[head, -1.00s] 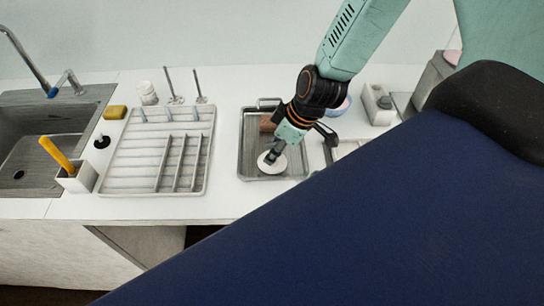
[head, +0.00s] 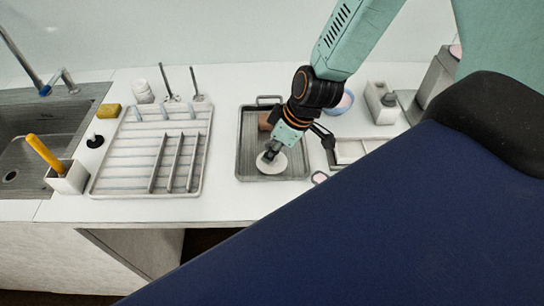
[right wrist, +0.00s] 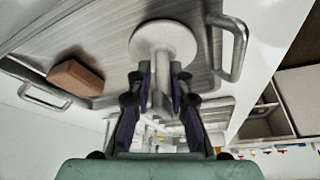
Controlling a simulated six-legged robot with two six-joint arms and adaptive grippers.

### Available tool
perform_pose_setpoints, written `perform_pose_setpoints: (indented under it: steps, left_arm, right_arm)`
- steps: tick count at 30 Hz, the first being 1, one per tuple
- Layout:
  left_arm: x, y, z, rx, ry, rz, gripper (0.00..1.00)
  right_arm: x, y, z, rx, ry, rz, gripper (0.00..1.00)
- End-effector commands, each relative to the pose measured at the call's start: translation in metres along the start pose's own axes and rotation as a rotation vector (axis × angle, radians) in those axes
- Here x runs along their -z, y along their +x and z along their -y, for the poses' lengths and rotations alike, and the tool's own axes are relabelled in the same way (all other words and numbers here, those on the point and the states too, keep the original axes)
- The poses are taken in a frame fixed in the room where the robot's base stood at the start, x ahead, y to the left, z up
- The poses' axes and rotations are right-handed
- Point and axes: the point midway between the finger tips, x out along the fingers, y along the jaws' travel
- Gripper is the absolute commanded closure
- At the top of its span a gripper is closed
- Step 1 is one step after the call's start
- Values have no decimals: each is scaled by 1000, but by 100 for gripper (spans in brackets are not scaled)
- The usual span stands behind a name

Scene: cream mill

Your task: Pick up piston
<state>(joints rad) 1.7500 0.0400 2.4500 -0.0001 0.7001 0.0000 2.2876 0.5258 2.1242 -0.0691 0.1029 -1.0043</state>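The piston is a pale round disc (head: 272,163) with a short stem. It is in the grey metal tray (head: 240,165), near the tray's front edge. The right wrist view shows the disc (right wrist: 163,38) at the far end and the stem (right wrist: 160,78) running back between my fingers. My right gripper (head: 268,155) reaches down into the tray from above. In the right wrist view its fingers (right wrist: 160,92) are drawn in on both sides of the stem and appear to touch it. The disc appears to be still down at the tray floor. My left gripper is not in view.
A brown block (head: 264,121) lies in the tray; it also shows in the right wrist view (right wrist: 75,77). A white rack (head: 125,165) stands left of the tray, with a sink (head: 45,135) beyond. A grey-white dispenser (head: 381,104) stands right. Counter in front of the tray is clear.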

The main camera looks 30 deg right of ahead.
Motion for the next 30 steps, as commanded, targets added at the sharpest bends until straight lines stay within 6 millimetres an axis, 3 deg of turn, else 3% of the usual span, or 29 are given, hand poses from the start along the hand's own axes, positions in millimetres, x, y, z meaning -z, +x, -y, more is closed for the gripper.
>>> perform_pose_setpoints:
  steps: [6,22,30]
  left_arm:
    - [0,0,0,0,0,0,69]
    - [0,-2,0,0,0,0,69]
    - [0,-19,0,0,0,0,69]
  right_arm:
    - [0,0,0,0,0,0,100]
    - [1,-2,0,0,0,0,100]
    - [8,-19,0,0,0,0,100]
